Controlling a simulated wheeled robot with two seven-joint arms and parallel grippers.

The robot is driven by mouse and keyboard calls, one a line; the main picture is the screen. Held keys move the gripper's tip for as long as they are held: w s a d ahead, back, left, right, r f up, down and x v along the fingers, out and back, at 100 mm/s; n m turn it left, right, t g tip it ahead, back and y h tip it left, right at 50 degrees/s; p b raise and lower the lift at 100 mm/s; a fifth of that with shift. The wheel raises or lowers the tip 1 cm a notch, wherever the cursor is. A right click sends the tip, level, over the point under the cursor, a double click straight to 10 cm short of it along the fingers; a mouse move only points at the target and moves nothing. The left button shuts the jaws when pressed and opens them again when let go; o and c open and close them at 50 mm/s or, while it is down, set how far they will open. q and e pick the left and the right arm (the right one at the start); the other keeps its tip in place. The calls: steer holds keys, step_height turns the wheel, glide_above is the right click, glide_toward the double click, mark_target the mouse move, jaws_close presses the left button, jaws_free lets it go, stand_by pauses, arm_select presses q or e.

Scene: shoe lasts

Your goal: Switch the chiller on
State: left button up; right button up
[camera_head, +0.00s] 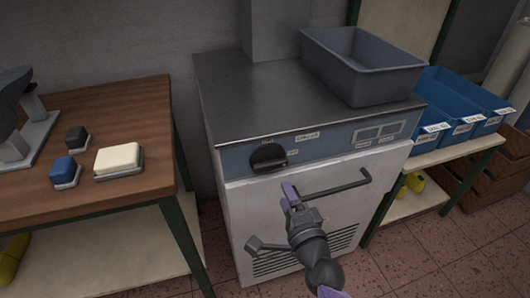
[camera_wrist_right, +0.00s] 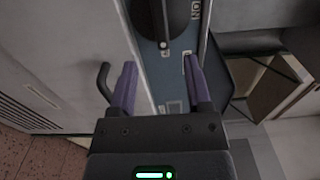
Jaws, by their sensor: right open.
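The chiller (camera_head: 290,215) is a pale cabinet with a steel top and a blue-grey control strip. Its round black knob (camera_head: 268,157) is on the left part of the strip; the knob also shows at the top of the right wrist view (camera_wrist_right: 175,20). My right gripper (camera_head: 290,192) is in front of the chiller's door, just below and right of the knob and apart from it. Its purple fingers (camera_wrist_right: 160,75) are spread with nothing between them. The panel labels are too small to read surely. My left gripper is not in view.
A bar handle (camera_head: 335,188) sticks out from the door close to my right gripper. A grey bin (camera_head: 362,85) stands on the chiller. A wooden table (camera_head: 110,190) with small blocks is at the left. Blue bins (camera_head: 440,143) stand on a shelf at the right.

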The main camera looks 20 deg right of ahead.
mark_target(272, 168)
steer(key=w+b, duration=0.2)
steer(key=w, duration=0.7)
steer(key=shift+w+a+b, duration=0.15)
steer(key=shift+a+b, duration=0.05)
steer(key=shift+b, duration=0.2)
steer(key=shift+c, duration=1.4)
steer(key=c, duration=0.5)
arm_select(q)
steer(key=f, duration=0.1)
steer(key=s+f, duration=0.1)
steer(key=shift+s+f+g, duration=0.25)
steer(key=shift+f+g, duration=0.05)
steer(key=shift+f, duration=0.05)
arm_select(e)
jaws_close()
